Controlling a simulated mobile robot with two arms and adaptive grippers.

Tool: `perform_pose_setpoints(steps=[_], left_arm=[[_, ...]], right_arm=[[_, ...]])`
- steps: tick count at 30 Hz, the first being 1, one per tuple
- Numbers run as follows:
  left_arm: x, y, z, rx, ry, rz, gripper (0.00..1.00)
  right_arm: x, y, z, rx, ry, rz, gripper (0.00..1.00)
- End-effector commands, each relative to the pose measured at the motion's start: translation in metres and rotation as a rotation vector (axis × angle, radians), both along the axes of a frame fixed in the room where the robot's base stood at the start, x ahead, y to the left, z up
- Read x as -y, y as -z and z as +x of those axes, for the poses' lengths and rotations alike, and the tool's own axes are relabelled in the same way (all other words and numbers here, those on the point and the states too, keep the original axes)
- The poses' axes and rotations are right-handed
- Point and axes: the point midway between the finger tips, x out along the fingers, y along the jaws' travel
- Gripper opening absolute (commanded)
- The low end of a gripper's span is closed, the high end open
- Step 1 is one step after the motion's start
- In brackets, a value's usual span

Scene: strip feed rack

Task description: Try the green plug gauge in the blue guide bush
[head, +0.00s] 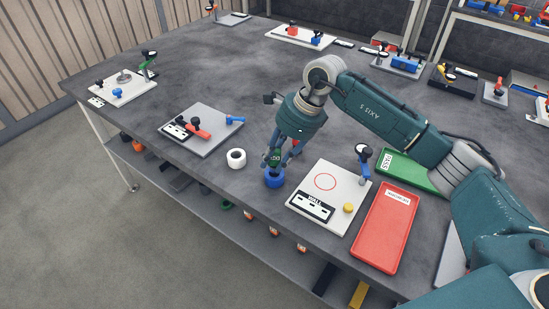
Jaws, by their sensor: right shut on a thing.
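The blue guide bush (275,180) stands on the grey table near its front edge. The green plug gauge (274,157) is upright between the fingers of my right gripper (276,163), directly over the bush. My right gripper points down and is shut on the gauge. The gauge's lower end is hidden, and I cannot tell whether it is inside the bush or just above it. My left gripper is not in the view.
A white ring (236,158) stands left of the bush. To the right are a pale plate with a red circle (326,206), a red tray (384,228) and a green tray (401,172). A grey fixture plate (215,142) lies further left.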

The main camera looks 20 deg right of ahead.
Motion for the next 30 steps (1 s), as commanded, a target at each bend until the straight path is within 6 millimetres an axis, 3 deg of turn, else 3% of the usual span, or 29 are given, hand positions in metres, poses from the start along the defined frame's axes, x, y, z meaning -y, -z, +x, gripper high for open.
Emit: perform_pose_setpoints(steps=[29, 30], left_arm=[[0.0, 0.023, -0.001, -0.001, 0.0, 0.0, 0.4], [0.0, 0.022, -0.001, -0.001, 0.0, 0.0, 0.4]], right_arm=[[0.0, 0.026, 0.0, 0.001, 0.0, 0.001, 0.0], [0.0, 0.024, 0.0, 0.001, 0.0, 0.001, 0.31]])
